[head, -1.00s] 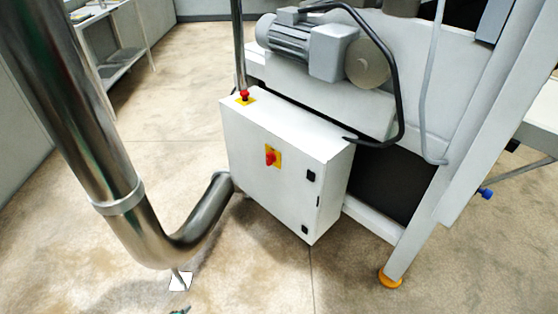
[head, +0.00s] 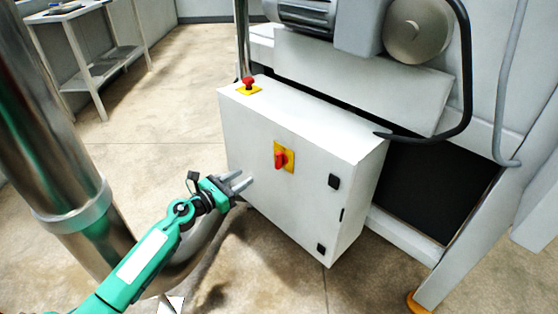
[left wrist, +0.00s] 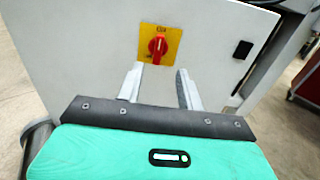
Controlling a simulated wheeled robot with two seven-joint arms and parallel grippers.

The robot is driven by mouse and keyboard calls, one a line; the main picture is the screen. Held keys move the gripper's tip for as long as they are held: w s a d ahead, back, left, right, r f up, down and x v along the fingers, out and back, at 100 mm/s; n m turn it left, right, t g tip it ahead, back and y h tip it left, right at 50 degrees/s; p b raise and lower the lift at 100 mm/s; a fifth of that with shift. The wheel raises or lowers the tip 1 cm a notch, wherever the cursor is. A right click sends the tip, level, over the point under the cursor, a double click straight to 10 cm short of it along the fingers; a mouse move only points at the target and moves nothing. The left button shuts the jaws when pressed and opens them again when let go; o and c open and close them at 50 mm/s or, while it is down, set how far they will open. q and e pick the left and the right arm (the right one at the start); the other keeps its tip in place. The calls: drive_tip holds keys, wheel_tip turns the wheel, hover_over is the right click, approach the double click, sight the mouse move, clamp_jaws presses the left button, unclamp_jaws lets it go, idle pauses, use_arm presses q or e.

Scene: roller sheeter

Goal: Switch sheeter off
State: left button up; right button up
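The sheeter's white control box (head: 275,207) stands in the middle of the head view. A red rotary switch (head: 281,158) on a yellow plate is on its front face; its handle looks upright. The switch also shows in the left wrist view (left wrist: 158,46), just beyond the fingers. A red emergency button (head: 248,83) on a yellow base is on the box top. My left gripper (head: 243,181) is open and empty, left of and below the switch in the head view. Its two fingers (left wrist: 160,85) are spread apart in the wrist view. My right gripper is out of view.
A thick steel pipe (head: 50,130) runs down the left side and bends behind my left arm. A motor (head: 305,14) and black cable (head: 465,70) are above the box. A machine leg (head: 470,255) stands at right, a shelf table (head: 100,65) at back left.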

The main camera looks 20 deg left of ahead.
sight(276, 156)
use_arm(q)
drive_tip(key=x, duration=1.3)
drive_tip(key=shift+w+d, duration=0.15)
drive_tip(key=shift+w, duration=0.1)
clamp_jaws()
